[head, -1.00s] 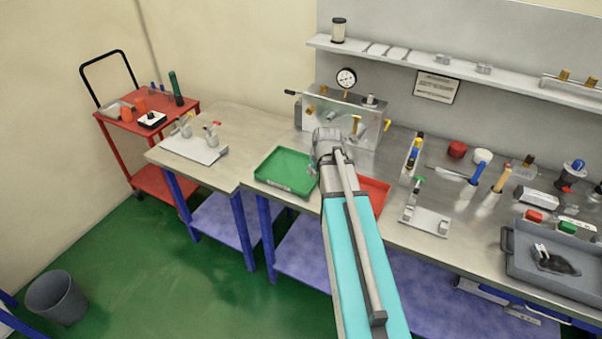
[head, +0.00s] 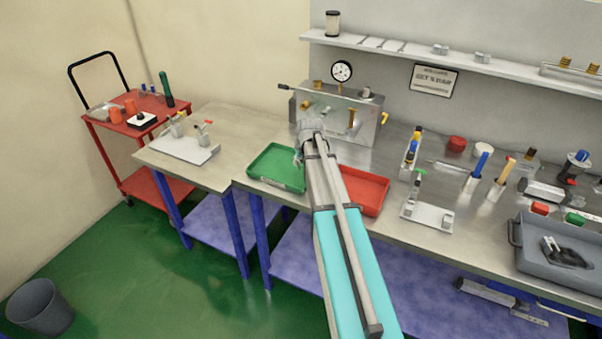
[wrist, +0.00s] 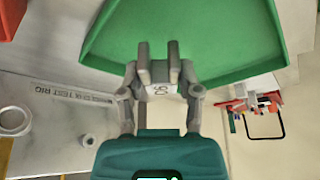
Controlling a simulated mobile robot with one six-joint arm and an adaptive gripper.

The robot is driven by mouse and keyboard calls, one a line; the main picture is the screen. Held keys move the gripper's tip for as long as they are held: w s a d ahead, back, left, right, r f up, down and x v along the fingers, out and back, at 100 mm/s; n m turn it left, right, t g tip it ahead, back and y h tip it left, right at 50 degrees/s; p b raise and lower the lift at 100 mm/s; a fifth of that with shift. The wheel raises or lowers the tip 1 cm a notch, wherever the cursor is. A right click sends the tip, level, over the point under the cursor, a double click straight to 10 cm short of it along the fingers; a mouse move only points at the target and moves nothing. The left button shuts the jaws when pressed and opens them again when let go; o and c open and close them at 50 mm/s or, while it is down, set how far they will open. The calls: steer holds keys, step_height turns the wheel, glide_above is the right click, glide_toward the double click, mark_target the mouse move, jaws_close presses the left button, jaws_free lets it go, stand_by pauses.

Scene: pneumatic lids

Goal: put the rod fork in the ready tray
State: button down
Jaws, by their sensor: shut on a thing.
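The green tray (head: 264,178) lies on the bench left of the red tray (head: 364,190) and looks empty. In the wrist view the green tray (wrist: 215,35) fills the space beyond the fingertips. My gripper (wrist: 159,68) is shut on a small pale grey piece with dark marking, which I take as the rod fork (wrist: 162,89). The fork is mostly hidden between the fingers, so its shape is unclear. In the head view my gripper (head: 299,157) is at the green tray's right edge, seemingly above it; the height is hard to tell. No tray label is readable.
The test rig with its gauge (head: 341,71) stands close behind my gripper. A white fixture plate (head: 184,148) is on the left bench part, and another fixture (head: 427,216) is right of the red tray. A grey bin (head: 557,268) with a dark part sits far right.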

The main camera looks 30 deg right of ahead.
mark_target(300, 171)
steer(key=shift+w+f, duration=0.2)
stand_by(0.3)
steer(key=shift+w+f+b, duration=0.3)
steer(key=shift+f+b, duration=0.15)
steer(key=shift+b, duration=0.1)
steer(key=shift+w+d+f+b, duration=0.1)
steer(key=shift+f+b, duration=1.4)
steer(key=shift+f, duration=0.05)
steer(key=shift+f, duration=0.15)
steer(key=shift+c, duration=1.5)
jaws_free()
steer(key=shift+r, duration=0.25)
steer(key=p+v, duration=1.1)
steer(key=v, duration=0.1)
